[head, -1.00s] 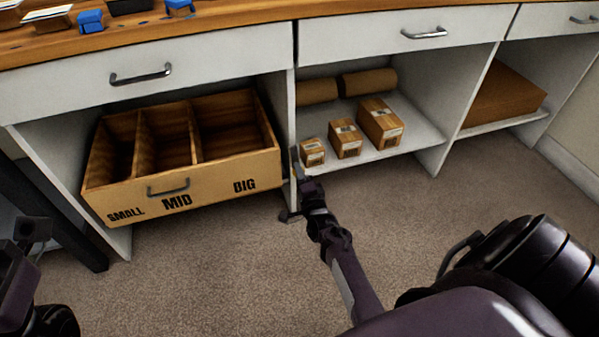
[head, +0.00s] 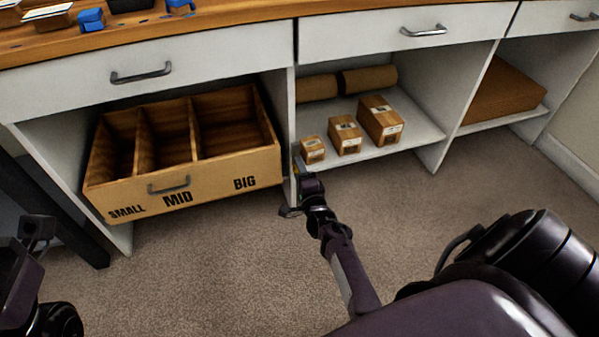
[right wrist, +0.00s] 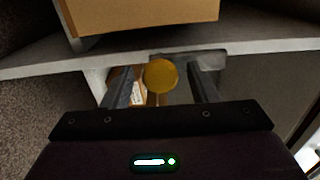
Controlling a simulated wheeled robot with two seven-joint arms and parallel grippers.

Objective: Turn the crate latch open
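The wooden crate (head: 225,173) with three compartments, marked SMALL, MID and BIG, sits in the left bay under the bench. A round yellow knob (right wrist: 160,75), which looks like the latch, shows in the right wrist view. My right gripper (head: 299,166) is at the front edge of the upright panel right of the crate and mostly hides the knob in the head view. In the right wrist view the right gripper (right wrist: 162,92) has its fingers apart, with the knob between them and gaps on both sides. My left gripper (head: 38,230) is at the left edge, partly cut off; its opening is unclear.
Several small boxes (head: 345,135) and two brown rolls (head: 368,80) are on the shelf right of the panel. A brown block (head: 505,92) lies in the far right bay. Drawers (head: 140,85) run above. The carpet (head: 220,265) in front is clear.

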